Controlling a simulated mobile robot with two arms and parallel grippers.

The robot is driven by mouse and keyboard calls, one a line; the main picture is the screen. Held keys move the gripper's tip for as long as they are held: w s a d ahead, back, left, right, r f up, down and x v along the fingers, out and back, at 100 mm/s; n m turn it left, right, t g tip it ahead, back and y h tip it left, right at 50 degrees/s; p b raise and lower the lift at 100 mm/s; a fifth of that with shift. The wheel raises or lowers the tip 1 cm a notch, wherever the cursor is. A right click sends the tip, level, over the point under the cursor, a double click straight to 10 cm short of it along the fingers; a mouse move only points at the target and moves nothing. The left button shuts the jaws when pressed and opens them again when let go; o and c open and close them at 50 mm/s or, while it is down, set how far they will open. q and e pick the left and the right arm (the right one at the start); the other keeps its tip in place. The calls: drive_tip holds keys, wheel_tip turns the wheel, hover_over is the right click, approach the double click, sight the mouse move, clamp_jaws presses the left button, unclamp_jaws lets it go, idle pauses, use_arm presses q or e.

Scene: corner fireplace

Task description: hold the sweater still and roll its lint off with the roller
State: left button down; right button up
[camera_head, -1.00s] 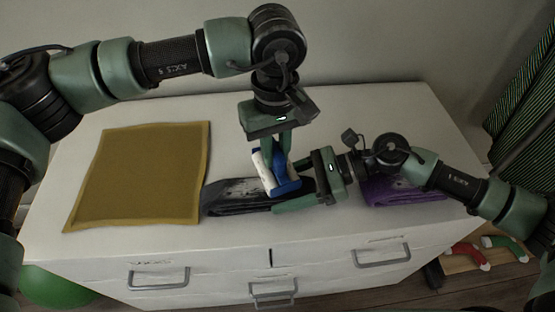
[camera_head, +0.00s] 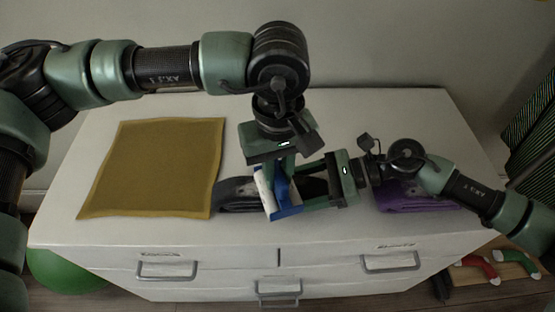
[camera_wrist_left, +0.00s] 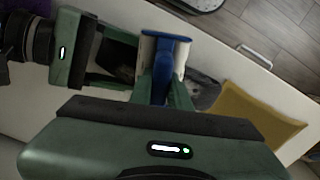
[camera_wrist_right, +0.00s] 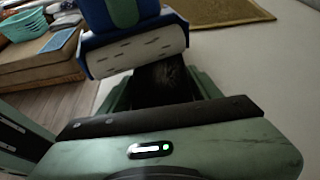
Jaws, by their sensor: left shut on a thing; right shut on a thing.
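The dark folded sweater (camera_head: 237,194) lies on the white dresser top, partly hidden by my grippers; it also shows in the right wrist view (camera_wrist_right: 163,82). My right gripper (camera_head: 300,190) is shut on the sweater from the right side. My left gripper (camera_head: 278,170) points down and is shut on the blue-and-white lint roller (camera_head: 288,206). The roller is at the sweater, near its front edge; in the right wrist view its white, dark-flecked cylinder (camera_wrist_right: 137,52) shows above the sweater. I cannot tell whether the roller touches the cloth. The roller also shows in the left wrist view (camera_wrist_left: 164,62).
A mustard cloth (camera_head: 155,168) lies flat on the left of the dresser (camera_head: 100,236). A purple folded garment (camera_head: 410,196) lies at the right behind my right arm. The dresser's back strip is clear. A green ball (camera_head: 62,270) is on the floor at left.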

use_arm(q)
drive_tip(key=shift+s, duration=0.5)
drive_tip(key=shift+a, duration=1.15)
drive_tip(key=shift+w+a, duration=0.2)
drive_tip(key=shift+w, duration=3.05)
drive_tip(key=shift+a, duration=1.15)
drive_tip(key=shift+s+a, duration=0.2)
drive_tip(key=shift+s+d, duration=0.15)
drive_tip(key=shift+s, duration=2.9)
wheel_tip(320, 180, up, 8)
drive_tip(key=shift+r, duration=0.15)
